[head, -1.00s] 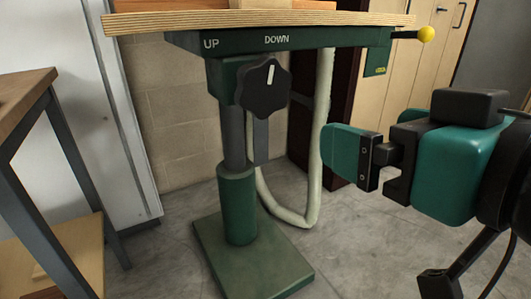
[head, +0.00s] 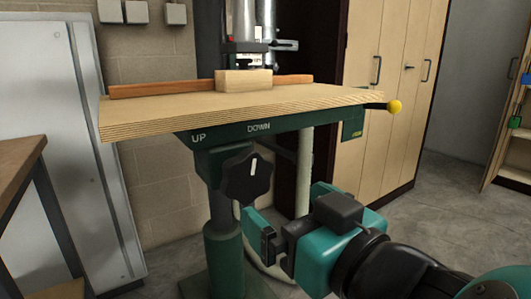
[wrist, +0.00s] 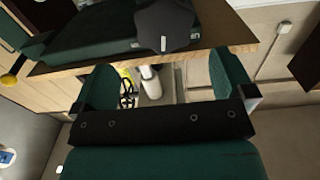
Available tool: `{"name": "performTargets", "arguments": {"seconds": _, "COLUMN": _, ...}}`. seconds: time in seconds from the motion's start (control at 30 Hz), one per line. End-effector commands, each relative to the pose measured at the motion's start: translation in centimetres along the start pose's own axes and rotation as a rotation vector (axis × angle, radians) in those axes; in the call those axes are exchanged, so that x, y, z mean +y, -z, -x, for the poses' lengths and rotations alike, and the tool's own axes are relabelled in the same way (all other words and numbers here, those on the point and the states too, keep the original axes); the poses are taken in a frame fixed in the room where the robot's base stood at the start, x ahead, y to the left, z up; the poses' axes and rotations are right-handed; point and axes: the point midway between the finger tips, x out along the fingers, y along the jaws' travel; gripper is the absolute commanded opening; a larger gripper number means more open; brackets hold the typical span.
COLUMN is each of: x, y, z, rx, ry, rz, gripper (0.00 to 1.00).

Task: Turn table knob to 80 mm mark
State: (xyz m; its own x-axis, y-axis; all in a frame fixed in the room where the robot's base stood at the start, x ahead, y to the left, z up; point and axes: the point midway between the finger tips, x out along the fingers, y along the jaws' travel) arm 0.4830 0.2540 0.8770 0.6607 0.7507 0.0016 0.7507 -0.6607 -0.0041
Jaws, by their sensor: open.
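The black lobed knob (head: 247,178) has a white pointer line, nearly upright with a slight lean to the right. It sits on the green column below the panel with UP and DOWN lettering, under the plywood table (head: 160,122). The knob also shows at the top of the wrist view (wrist: 167,25), beyond my fingers and between them from side to side. My gripper (head: 257,222) is open and empty, just below and slightly right of the knob in the head view, apparently apart from it. No millimetre scale is readable.
A lever with a yellow ball (head: 394,107) sticks out at the table's right end. A wood block (head: 243,80) and a long reddish strip (head: 150,90) lie on the table. A bench (head: 25,170) stands at left. A pale hose hangs behind the column.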

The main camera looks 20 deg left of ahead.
Motion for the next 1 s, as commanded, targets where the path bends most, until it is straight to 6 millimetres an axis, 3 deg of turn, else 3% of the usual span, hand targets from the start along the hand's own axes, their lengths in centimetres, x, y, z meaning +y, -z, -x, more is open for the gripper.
{"name": "performTargets", "arguments": {"seconds": 0.2, "x": -0.4, "y": 0.4, "z": -1.5, "rx": -0.01, "ry": 0.017, "rz": 0.009, "gripper": 1.0}}
{"name": "performTargets", "arguments": {"seconds": 0.4, "x": -0.3, "y": 0.7, "z": -5.7, "rx": -0.004, "ry": 0.013, "rz": 0.004, "gripper": 1.0}}
{"name": "performTargets", "arguments": {"seconds": 0.6, "x": -0.4, "y": 0.4, "z": -8.7, "rx": -0.003, "ry": 0.014, "rz": 0.004, "gripper": 1.0}}
{"name": "performTargets", "arguments": {"seconds": 1.0, "x": -0.5, "y": -0.1, "z": -10.2, "rx": -0.002, "ry": 0.015, "rz": 0.004, "gripper": 1.0}}
